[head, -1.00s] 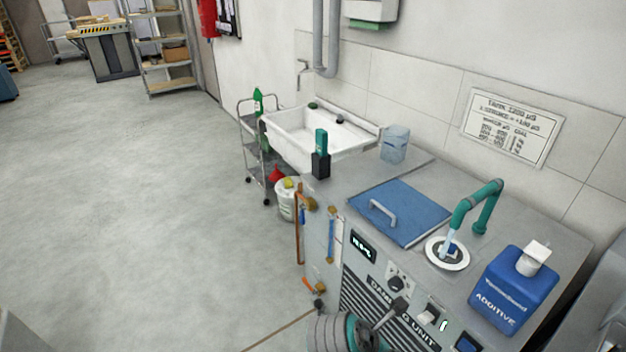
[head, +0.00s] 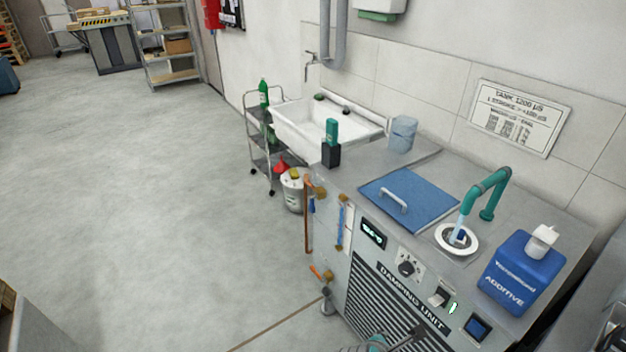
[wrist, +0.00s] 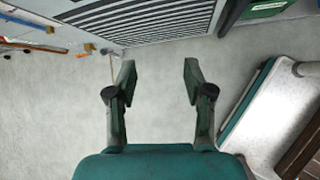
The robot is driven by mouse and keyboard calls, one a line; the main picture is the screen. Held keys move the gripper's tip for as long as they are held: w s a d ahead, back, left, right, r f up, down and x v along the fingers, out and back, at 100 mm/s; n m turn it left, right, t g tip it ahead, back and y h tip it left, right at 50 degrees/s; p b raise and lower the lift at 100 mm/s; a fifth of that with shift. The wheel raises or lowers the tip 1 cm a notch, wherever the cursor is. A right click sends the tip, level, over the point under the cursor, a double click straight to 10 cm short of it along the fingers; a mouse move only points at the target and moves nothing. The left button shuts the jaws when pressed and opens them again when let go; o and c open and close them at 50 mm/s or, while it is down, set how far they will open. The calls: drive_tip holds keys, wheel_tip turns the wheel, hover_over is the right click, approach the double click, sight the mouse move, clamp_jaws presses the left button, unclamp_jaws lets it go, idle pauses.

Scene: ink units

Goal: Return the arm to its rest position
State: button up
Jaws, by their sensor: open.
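My gripper (wrist: 158,75) shows in the wrist view with its two fingers spread wide apart and nothing between them. It points over bare grey floor in front of the damping unit (wrist: 150,22). In the head view only a small part of my arm shows at the bottom edge, in front of the grille of the damping unit (head: 385,305).
On the unit stand a blue additive bottle (head: 520,272), a blue lid (head: 425,206), a teal spout (head: 490,182) over a round opening, and a dark holder (head: 331,155). A sink (head: 300,120), a cart and a bucket (head: 293,190) stand beyond. The floor (head: 150,200) at left is clear.

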drive_tip(key=s+d+f+m+t+y, duration=0.1)
drive_tip(key=s+f+m+t+y, duration=0.1)
drive_tip(key=s+f+m, duration=0.35)
drive_tip(key=s+d+f+m+t+y, duration=0.1)
drive_tip(key=s+f+m+t+y, duration=0.15)
drive_tip(key=s, duration=0.65)
drive_tip(key=s+r+m+t+y, duration=0.1)
drive_tip(key=s+r+m+t, duration=0.3)
drive_tip(key=s+r+m, duration=1)
drive_tip(key=s+m, duration=0.1)
drive_tip(key=s, duration=0.1)
drive_tip(key=shift+s+r+t, duration=0.2)
drive_tip(key=shift+s+t, duration=0.15)
